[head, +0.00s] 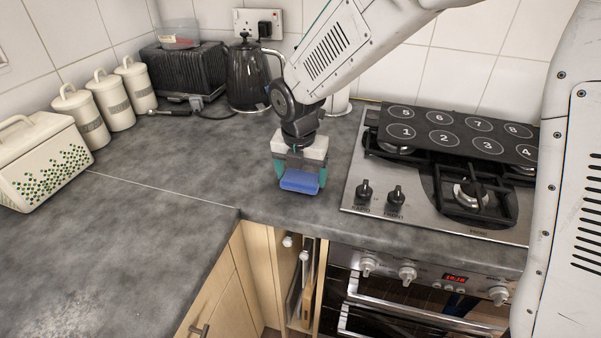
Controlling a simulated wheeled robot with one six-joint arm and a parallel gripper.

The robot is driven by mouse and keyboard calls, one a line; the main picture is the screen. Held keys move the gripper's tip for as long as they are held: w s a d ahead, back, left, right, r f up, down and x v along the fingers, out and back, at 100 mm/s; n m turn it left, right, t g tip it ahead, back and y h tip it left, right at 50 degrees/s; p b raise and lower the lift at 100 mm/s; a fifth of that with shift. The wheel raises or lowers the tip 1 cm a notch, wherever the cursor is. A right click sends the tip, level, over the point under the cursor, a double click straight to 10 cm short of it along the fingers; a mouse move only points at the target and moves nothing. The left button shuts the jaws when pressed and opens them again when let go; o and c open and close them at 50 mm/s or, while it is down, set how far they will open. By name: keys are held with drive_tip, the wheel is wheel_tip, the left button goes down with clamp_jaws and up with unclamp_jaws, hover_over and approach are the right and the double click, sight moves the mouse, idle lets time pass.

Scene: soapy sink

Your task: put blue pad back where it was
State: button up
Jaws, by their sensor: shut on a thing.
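The blue pad (300,182) is a small flat block. It is held between the teal fingertips of my gripper (299,177), which is shut on it. The gripper points down over the grey worktop, close to its front edge and left of the hob. I cannot tell whether the pad touches the worktop or is just above it.
The gas hob (355,200) bears a black board (455,135) with numbered circles. A black kettle (247,80), a toaster (185,70), white canisters (84,120) and a bread bin (40,160) stand behind and left. The left worktop (130,240) is clear.

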drive_tip(key=shift+f, duration=0.15)
drive_tip(key=o, duration=0.9)
